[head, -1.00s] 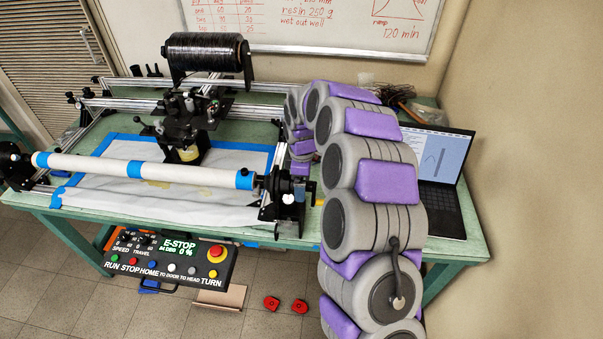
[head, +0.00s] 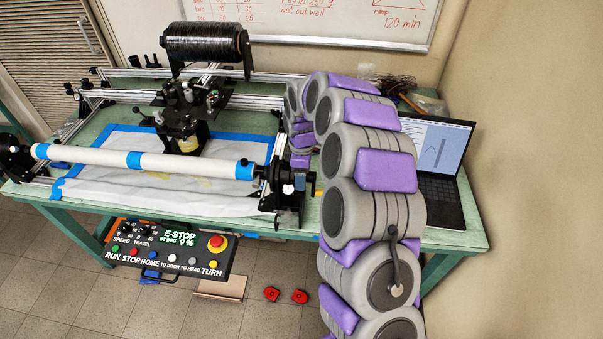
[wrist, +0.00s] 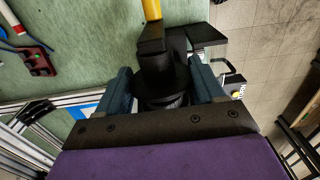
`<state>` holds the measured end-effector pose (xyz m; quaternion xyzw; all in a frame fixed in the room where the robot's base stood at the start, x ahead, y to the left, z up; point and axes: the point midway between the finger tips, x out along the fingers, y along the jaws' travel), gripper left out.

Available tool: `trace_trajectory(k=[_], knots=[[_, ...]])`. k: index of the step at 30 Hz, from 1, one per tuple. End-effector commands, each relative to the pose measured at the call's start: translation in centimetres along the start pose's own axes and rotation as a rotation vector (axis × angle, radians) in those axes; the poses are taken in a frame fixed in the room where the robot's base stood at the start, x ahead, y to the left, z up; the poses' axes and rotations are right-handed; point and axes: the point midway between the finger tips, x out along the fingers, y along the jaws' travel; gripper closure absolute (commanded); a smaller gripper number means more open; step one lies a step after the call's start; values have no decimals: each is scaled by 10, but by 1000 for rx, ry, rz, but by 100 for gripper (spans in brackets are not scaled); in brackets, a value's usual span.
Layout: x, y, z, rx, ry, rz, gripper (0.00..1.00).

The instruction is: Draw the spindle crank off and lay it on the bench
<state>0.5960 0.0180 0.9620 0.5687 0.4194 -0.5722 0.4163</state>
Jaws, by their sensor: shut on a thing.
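The spindle crank (wrist: 150,45) shows in the wrist view as a black arm with a yellow handle and a round black hub. My gripper (wrist: 161,84) is shut on it, one dark blue finger on each side of the hub. In the head view the headstock (head: 287,190) stands at the right end of the white mandrel (head: 190,164). A bit of yellow (head: 319,191) shows just right of the headstock. My arm hides most of the gripper there. I cannot tell whether the hub is still on the spindle. The green bench (wrist: 85,50) lies behind the crank.
The winder's rails and tow spool (head: 205,50) fill the bench's left and middle. A laptop (head: 440,180) stands at the right end. A control panel (head: 170,250) hangs at the front edge. In the wrist view a red clamp (wrist: 36,60) lies on otherwise fairly bare bench.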

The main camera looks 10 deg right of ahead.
Motion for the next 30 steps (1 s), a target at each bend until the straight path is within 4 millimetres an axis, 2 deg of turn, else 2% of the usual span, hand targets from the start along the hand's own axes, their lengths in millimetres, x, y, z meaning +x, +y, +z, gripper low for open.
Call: trace_trajectory(k=[1, 4, 5, 15, 30], knots=[[0, 1, 0, 0, 1, 2, 60], [0, 1, 0, 0, 1, 3, 69], [0, 1, 0, 0, 1, 3, 34], [-1, 1, 0, 0, 1, 4, 66], [-1, 1, 13, 1, 1, 2, 66]])
